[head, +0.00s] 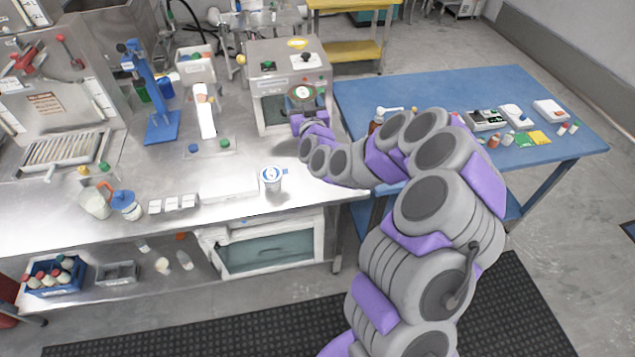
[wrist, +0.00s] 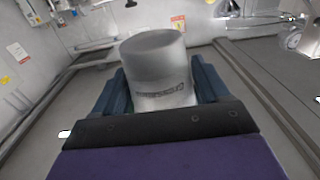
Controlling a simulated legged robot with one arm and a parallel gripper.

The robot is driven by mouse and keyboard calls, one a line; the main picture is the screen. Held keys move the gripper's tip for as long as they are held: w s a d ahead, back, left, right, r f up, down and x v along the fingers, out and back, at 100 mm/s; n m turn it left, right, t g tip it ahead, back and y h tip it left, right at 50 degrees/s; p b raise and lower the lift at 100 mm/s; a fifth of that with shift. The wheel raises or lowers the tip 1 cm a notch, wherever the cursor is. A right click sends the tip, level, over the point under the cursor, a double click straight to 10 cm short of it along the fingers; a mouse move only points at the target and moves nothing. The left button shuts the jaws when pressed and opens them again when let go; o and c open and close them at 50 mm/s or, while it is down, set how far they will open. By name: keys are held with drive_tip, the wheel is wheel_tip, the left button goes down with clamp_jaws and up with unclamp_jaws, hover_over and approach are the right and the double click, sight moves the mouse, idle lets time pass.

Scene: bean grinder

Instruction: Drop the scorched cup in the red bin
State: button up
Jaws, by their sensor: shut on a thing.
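My gripper (wrist: 160,88) is shut on a pale grey cup (wrist: 157,62) in the wrist view. The cup stands between the dark blue fingers, with a dark printed or scorched band low on its side. In the head view my gripper (head: 297,122) is in front of the steel machine at the back of the counter, and the held cup cannot be made out there. A dark red object (head: 8,302) shows at the lower left edge of the head view, cut off by the frame; I cannot tell whether it is the red bin.
A white cup with a blue mark (head: 272,180) stands on the steel counter (head: 235,208) near its front edge. The steel machine (head: 288,75) stands behind my gripper. A blue press (head: 160,100) is further left. A blue table (head: 450,85) with small items is at right.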

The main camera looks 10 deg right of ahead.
drive_tip(key=s+a+f, duration=0.2)
drive_tip(key=s+f, duration=0.6)
drive_tip(key=f, duration=0.4)
drive_tip(key=s+a+f, duration=0.1)
drive_tip(key=s+f, duration=0.6)
drive_tip(key=f, duration=0.6)
drive_tip(key=shift+s+a, duration=0.35)
drive_tip(key=shift+s, duration=0.05)
